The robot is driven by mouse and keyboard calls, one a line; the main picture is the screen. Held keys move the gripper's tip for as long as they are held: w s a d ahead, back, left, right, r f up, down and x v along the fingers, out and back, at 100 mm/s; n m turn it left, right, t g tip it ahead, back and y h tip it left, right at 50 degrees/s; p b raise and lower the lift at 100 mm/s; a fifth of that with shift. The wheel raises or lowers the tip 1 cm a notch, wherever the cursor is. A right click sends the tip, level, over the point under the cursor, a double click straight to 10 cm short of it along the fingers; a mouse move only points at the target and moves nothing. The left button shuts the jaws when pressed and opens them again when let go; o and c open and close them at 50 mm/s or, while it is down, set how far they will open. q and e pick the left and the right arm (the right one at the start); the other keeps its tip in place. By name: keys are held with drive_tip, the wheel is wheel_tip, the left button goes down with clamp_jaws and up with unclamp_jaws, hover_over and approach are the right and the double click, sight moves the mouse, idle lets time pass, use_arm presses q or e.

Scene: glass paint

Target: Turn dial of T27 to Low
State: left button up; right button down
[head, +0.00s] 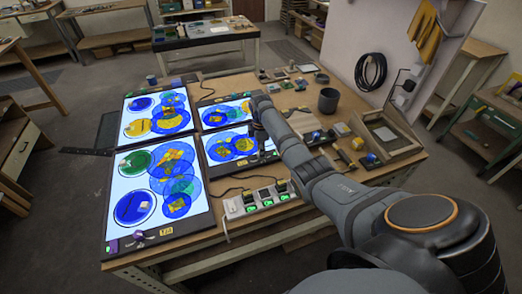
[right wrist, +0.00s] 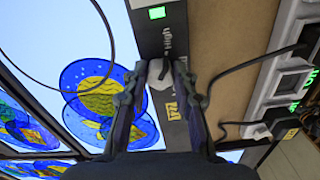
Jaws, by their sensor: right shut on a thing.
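The dial (right wrist: 160,73) is on the dark edge strip of a lit panel, between the fingertips of my right gripper (right wrist: 160,68). The fingers are shut on it. The word "High" (right wrist: 167,40) stands beside the dial and a green indicator (right wrist: 157,13) glows further along the strip. A yellow label (right wrist: 173,107) lies on the other side; it seems to read T27. In the head view my right gripper (head: 262,148) is at the right edge of the lower right panel (head: 223,158), and it hides the dial there. My left gripper is not in view.
A power strip (head: 258,199) with plugs and green lights lies on the table in front of the panel; it also shows in the wrist view (right wrist: 290,80). Cables cross near my gripper. A large lit panel (head: 122,175) is at left. A dark cup (head: 328,100) stands behind right.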

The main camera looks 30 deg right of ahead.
drive_tip(key=shift+r+m+p, duration=0.2)
drive_tip(key=shift+m+p, duration=0.6)
drive_tip(key=shift+m, duration=0.1)
drive_tip(key=m+p, duration=0.1)
drive_tip(key=m, duration=0.1)
drive_tip(key=shift+m+p, duration=0.35)
drive_tip(key=shift+m, duration=0.05)
drive_tip(key=m+p, duration=0.1)
drive_tip(key=m, duration=0.1)
drive_tip(key=shift+m, duration=0.4)
drive_tip(key=m+p, duration=0.1)
drive_tip(key=m, duration=0.2)
drive_tip(key=shift+a, duration=0.1)
drive_tip(key=m+p, duration=0.1)
drive_tip(key=m, duration=0.5)
drive_tip(key=shift+f+m+p, duration=0.1)
drive_tip(key=shift+m+p, duration=0.25)
drive_tip(key=shift+m, duration=0.05)
drive_tip(key=m, duration=0.5)
drive_tip(key=shift+m+p, duration=0.35)
drive_tip(key=shift+m, duration=0.35)
drive_tip(key=c, duration=1.1)
unclamp_jaws()
drive_tip(key=shift+a, duration=0.1)
